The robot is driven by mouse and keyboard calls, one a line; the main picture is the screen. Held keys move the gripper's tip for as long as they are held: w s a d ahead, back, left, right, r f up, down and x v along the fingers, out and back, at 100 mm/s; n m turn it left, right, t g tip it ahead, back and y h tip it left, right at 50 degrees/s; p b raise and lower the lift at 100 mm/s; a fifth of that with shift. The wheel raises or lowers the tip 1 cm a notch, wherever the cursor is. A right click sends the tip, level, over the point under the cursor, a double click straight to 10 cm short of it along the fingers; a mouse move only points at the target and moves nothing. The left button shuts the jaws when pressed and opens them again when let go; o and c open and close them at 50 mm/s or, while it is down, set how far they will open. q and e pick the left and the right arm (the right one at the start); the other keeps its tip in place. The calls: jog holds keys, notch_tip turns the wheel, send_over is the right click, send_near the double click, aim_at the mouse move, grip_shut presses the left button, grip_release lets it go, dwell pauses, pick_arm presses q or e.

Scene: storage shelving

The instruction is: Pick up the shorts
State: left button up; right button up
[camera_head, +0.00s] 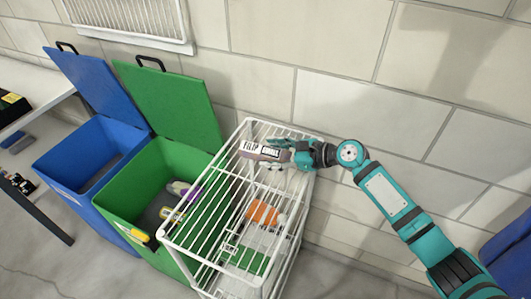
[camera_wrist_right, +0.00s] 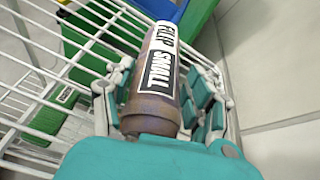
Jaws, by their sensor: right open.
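A brownish-grey cylindrical item, like a rolled-up garment, lies on the top wire rack of the white shelf; its white label (camera_head: 262,149) reads roughly "FILIP SMALL". In the right wrist view this rolled item (camera_wrist_right: 150,107) lies between the fingers. I cannot tell for sure that it is the shorts. My right gripper (camera_head: 288,147) is at its right end, with its open fingers (camera_wrist_right: 165,80) on both sides. Whether they touch it is unclear. My left gripper is out of view.
The white wire shelf (camera_head: 207,215) holds an orange item (camera_head: 263,214) lower down. An open green bin (camera_head: 118,203) with several items inside and an open blue bin (camera_head: 62,166) stand to its left. The block wall (camera_head: 345,105) is close behind.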

aim_at(271, 151)
jog(key=c, duration=0.9)
jog(key=shift+r, duration=0.1)
jog(key=shift+r, duration=0.45)
jog(key=r, duration=0.2)
jog(key=shift+s+a+r+p, duration=0.25)
jog(key=shift+r+p, duration=0.15)
jog(key=s+a, duration=0.3)
jog(key=a, duration=0.1)
jog(key=s+a+r+p, duration=0.1)
jog(key=s+a, duration=0.2)
jog(key=a, duration=0.1)
jog(key=s+a+p, duration=0.1)
jog(key=s+a, duration=0.2)
jog(key=a, duration=0.1)
jog(key=shift+s+a+r, duration=0.15)
